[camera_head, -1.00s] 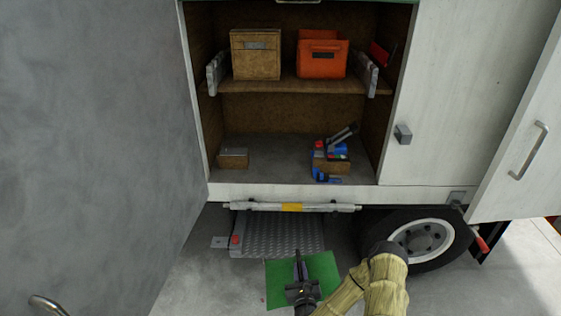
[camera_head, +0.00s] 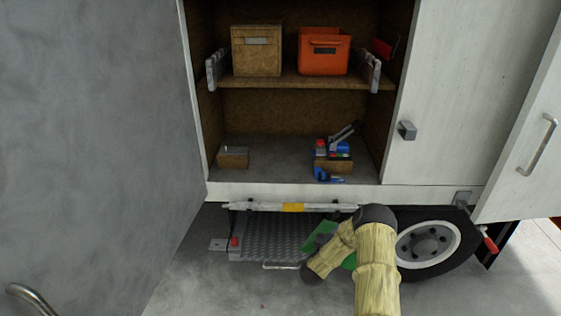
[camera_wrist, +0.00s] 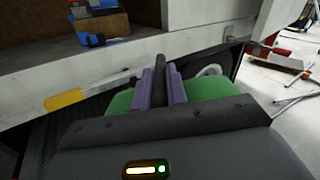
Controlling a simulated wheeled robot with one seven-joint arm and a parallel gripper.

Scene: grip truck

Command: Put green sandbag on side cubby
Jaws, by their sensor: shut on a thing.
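The green sandbag (camera_head: 322,234) is partly hidden behind my arm in the head view, in front of the truck's lower edge. In the wrist view the green sandbag (camera_wrist: 205,88) spreads out on both sides of my gripper (camera_wrist: 162,88), whose purple-sided fingers are shut on its dark strap or handle. The side cubby (camera_head: 285,150) is open above, with a bare patch of floor in the middle of its lower level.
A small box (camera_head: 233,157) sits at the cubby's lower left and a box of tools (camera_head: 333,162) at its lower right. The shelf (camera_head: 290,83) holds a tan box (camera_head: 256,52) and an orange bin (camera_head: 324,52). A metal step (camera_head: 270,237) and wheel (camera_head: 430,245) are below.

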